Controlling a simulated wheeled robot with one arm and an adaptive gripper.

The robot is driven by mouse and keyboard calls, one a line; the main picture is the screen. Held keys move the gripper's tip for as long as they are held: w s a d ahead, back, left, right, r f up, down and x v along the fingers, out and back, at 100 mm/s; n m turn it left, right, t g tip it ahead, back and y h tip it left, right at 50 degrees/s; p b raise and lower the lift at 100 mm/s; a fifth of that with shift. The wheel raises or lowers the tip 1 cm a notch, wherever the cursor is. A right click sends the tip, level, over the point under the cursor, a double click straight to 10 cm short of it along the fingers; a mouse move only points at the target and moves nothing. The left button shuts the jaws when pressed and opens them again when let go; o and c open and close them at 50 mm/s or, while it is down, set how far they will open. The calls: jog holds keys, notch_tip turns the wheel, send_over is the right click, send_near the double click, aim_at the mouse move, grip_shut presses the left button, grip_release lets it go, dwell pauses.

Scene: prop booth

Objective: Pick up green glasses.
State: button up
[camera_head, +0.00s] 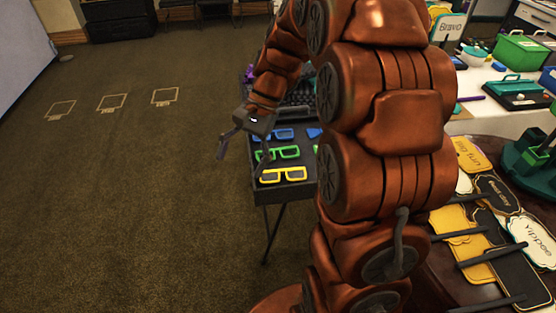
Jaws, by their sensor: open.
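Green glasses (283,153) lie on a dark tray stand (291,190), in the middle of a column of glasses. Blue glasses (272,134) lie behind them and yellow glasses (284,174) in front. My gripper (241,166) is open and empty, just left of the green glasses, with its fingers pointing down. One finger hangs over the tray's left side near the green and yellow glasses. The other is out past the tray's left edge. My arm hides the right part of the tray.
A round wooden table (440,262) at the right holds several sign props on sticks. A white table (478,84) behind it holds a green box (521,52) and a dark case (515,93). The carpet (130,190) to the left is clear, with several taped squares.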

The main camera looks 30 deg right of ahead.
jog(key=w+d+f+m+t+y+b, duration=0.1)
jog(key=w+d+f+m+y+b, duration=0.1)
jog(key=w+d+f+m+b, duration=0.25)
jog(key=m+t+y+b, duration=0.3)
jog(key=m+t+b, duration=0.1)
jog(key=m, duration=0.1)
send_over(279, 153)
jog(key=s, duration=0.3)
notch_tip(279, 153, down, 10)
jog(key=shift+w+f, duration=0.1)
jog(key=shift+f, duration=0.15)
jog(key=d+f, duration=0.1)
jog(key=d, duration=0.1)
jog(key=d+f+m+t+b, duration=0.1)
jog(key=d+f, duration=0.1)
jog(key=d, duration=0.1)
jog(key=d+f+m+b, duration=0.1)
jog(key=d, duration=0.1)
jog(key=shift+d+f+t+y, duration=0.15)
jog(key=shift+f+t+y, duration=0.2)
jog(key=shift+t+y, duration=0.05)
jog(key=shift+b+x, duration=0.55)
jog(key=shift+x, duration=3.3)
jog(key=c, duration=1.2)
